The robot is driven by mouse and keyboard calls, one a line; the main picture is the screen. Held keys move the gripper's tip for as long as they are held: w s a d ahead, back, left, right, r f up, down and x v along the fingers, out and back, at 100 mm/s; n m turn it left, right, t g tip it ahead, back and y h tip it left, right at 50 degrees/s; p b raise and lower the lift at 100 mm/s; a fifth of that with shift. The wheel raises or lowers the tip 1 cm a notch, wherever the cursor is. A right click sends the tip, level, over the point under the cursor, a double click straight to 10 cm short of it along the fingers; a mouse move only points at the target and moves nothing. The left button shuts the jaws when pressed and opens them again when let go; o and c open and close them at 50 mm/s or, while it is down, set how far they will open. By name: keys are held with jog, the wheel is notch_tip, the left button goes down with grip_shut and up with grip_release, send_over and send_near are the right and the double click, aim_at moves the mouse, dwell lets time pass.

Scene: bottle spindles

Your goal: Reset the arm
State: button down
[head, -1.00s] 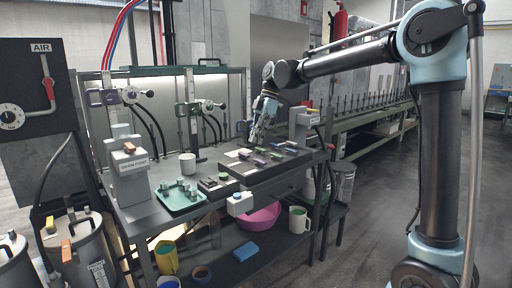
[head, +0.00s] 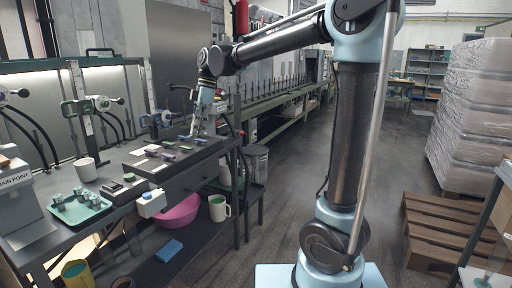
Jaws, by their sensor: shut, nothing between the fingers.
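My gripper (head: 197,128) hangs from my outstretched arm, pointing down, in the head view. It is above the right part of the dark workbench (head: 66,238), close to the raised dark tray (head: 184,160) that carries several small coloured pieces. Its fingers look close together, with nothing seen between them. The picture is too small to tell whether the fingertips touch the tray.
A green tray (head: 97,210) with small metal parts and a white mug (head: 86,169) stand on the bench. A pink bowl (head: 181,213) sits on the shelf below. Wooden pallets (head: 440,225) and wrapped stacks (head: 470,110) stand right.

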jog(key=s+d+f+m+t, duration=0.15)
jog(key=d+m, duration=0.25)
jog(key=d, duration=0.4)
jog(key=s+d+f+m, duration=0.2)
jog(key=d+f+m, duration=0.1)
jog(key=d, duration=0.6)
jog(key=s+d+f+m+t, duration=0.15)
jog(key=d+m, duration=0.25)
jog(key=d, duration=0.4)
jog(key=s+d+f+m+t+h, duration=0.1)
jog(key=s+d+f+m+h, duration=0.1)
jog(key=s+d+f+m, duration=0.9)
jog(key=s+d+f, duration=0.2)
jog(key=d+f, duration=0.3)
jog(key=shift+s+d+f+m+h, duration=0.25)
jog(key=shift+f+m+h, duration=0.05)
jog(key=shift+m, duration=0.1)
